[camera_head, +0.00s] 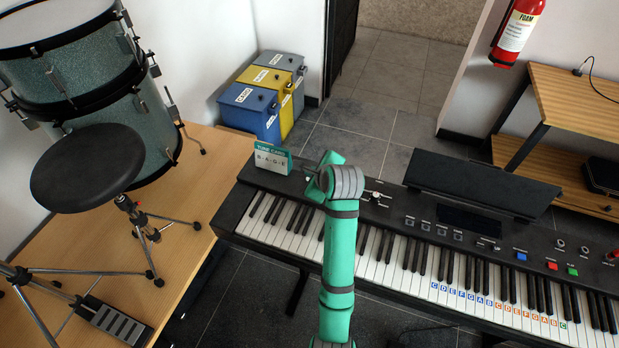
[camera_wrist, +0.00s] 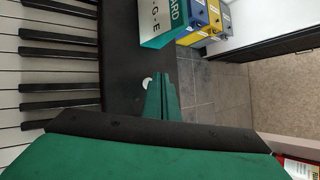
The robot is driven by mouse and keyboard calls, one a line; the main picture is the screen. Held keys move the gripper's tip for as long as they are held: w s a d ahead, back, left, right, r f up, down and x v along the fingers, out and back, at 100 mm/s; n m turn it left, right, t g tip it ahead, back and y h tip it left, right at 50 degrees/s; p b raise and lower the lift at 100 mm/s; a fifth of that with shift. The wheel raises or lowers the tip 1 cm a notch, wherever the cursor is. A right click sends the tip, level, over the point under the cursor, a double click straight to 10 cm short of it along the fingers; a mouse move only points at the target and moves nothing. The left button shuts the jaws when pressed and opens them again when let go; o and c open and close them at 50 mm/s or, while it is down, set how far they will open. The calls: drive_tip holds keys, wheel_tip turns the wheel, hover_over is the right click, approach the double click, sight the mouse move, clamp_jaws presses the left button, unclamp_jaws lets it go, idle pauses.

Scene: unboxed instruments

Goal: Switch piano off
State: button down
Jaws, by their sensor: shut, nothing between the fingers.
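The piano (camera_head: 262,180) is a long black digital keyboard across the head view, with small buttons and knobs on its top panel. My green gripper (camera_head: 318,182) is over the left part of that panel, and my arm hides some of the keys and panel. In the wrist view my gripper (camera_wrist: 161,82) is shut and empty, its fingers together above the black panel. A small round white button (camera_wrist: 147,84) shows just left of the fingertips; I cannot tell whether they touch it. Red, green and blue buttons sit farther right.
A tune card (camera_head: 272,158) stands on the piano's left end, close to my gripper. A music stand (camera_head: 478,184) rises behind the panel on the right. A drum (camera_head: 85,85) and stool (camera_head: 88,168) are at left, bins (camera_head: 252,108) behind.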

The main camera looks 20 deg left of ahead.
drive_tip(key=shift+r, duration=3)
